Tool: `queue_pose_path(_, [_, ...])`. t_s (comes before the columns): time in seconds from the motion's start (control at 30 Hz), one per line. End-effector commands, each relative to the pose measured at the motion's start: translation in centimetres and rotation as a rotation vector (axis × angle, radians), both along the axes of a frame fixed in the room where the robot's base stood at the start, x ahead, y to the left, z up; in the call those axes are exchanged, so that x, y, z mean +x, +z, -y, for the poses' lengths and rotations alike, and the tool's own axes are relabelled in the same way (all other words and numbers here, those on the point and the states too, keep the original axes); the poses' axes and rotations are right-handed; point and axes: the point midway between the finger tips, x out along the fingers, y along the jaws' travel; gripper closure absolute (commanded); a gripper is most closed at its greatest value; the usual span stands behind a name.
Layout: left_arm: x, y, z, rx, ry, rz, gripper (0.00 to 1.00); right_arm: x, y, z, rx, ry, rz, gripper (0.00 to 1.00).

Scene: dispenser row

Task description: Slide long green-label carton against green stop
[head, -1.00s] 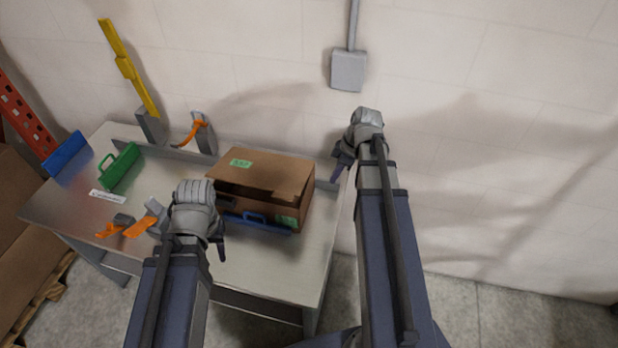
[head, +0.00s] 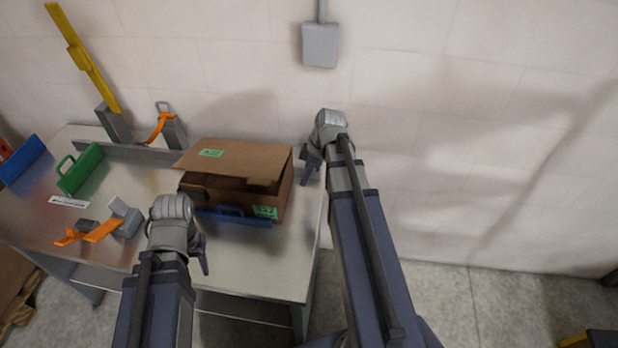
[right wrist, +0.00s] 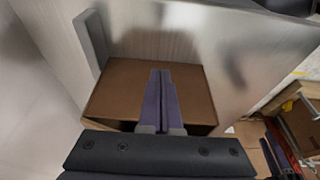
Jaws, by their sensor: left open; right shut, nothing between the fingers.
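The brown carton (head: 235,158) has green labels on its top and front. It sits on the right part of the metal table, its top panel raised above a dark opening. The green stop (head: 80,168), with a handle, stands at the left of the table, well apart from the carton. My right gripper (head: 306,172) is shut and empty, beside the carton's right end. In the right wrist view, its fingers (right wrist: 162,98) overlap the carton's brown face (right wrist: 115,85); contact is unclear. My left gripper (head: 203,258) is open, in front of the carton near the table's front edge.
A blue handled block (head: 235,217) lies along the carton's front. Grey-and-orange clamps (head: 115,220) and a white label strip (head: 68,202) are on the table's left half. A low rail (head: 140,153) runs along the back. A blue plate (head: 22,160) stands at the far left.

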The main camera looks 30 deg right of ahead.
Motion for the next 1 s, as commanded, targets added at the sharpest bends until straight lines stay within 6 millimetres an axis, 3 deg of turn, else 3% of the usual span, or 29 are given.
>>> queue_pose_path(0.3, [0.0, 0.1, 0.0, 0.0, 0.0, 0.0, 0.55, 2.2, 0.1, -2.9, 0.0, 0.001, -0.001, 1.0])
queue_pose_path(0.8, [0.0, 0.1, 0.0, 0.0, 0.0, 0.0, 0.55, 2.7, 0.1, -3.5, 0.0, 0.002, 0.0, 1.0])
queue_pose_path(1.0, [0.0, 0.1, 0.0, 0.0, 0.0, 0.0, 0.55, 5.8, 0.1, -7.3, 0.001, 0.008, 0.001, 1.0])
